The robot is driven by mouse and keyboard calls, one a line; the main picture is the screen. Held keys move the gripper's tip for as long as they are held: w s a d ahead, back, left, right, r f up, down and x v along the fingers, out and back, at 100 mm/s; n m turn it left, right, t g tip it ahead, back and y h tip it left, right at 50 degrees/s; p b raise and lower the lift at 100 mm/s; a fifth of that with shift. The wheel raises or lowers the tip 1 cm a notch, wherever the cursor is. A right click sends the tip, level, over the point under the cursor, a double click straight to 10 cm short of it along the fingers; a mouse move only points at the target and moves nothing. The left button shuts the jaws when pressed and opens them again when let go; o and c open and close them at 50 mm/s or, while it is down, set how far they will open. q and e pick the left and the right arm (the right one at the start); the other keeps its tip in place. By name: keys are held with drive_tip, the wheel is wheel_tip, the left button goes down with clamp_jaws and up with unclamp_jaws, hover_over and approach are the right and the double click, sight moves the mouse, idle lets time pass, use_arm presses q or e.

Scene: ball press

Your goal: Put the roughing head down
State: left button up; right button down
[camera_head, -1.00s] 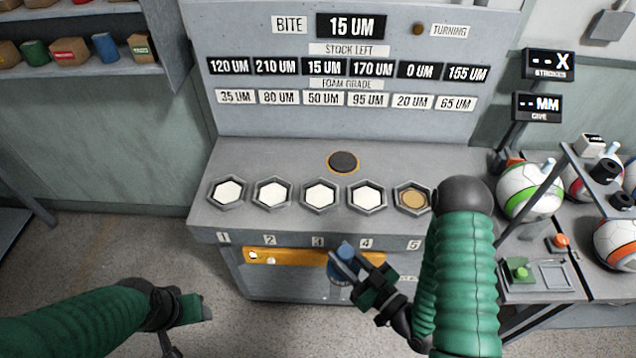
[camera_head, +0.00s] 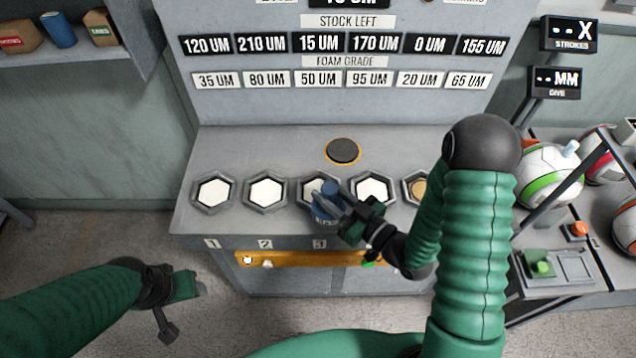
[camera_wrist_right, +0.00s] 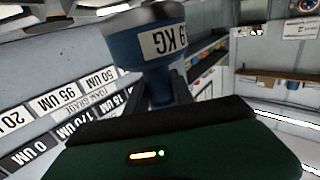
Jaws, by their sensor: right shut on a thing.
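The roughing head appears to be the blue piece (camera_head: 324,213) with a pale label, held upright by my right gripper (camera_head: 330,199). It hangs in front of the third hexagonal pad and covers part of it; I cannot tell whether it touches the bench. In the right wrist view the blue body (camera_wrist_right: 156,73) shows between the fingers, with a grey wide end and a label with "KG". My left gripper (camera_head: 190,288) is low at the left, apart from the bench, and its finger gap is unclear.
The grey bench (camera_head: 215,150) holds a row of several hexagonal pads, white ones (camera_head: 266,191) and a tan one (camera_head: 418,190) partly behind my right arm. A dark disc (camera_head: 343,151) lies behind them. An orange rail (camera_head: 300,259) runs below the front edge. Balls (camera_head: 545,188) sit at right.

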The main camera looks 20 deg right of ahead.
drive_tip(key=w+f+b, duration=0.1)
drive_tip(key=w+b, duration=0.2)
drive_tip(key=w+f+b, duration=0.2)
drive_tip(key=w, duration=0.1)
drive_tip(key=w+f+b, duration=0.1)
drive_tip(key=w+b, duration=0.2)
drive_tip(key=w, duration=0.1)
drive_tip(key=shift+d+f+b, duration=0.2)
drive_tip(key=shift+d+b, duration=0.1)
drive_tip(key=shift+b, duration=0.05)
drive_tip(key=c, duration=1.1)
unclamp_jaws()
drive_tip(key=shift+f, duration=0.1)
drive_tip(key=v, duration=1.2)
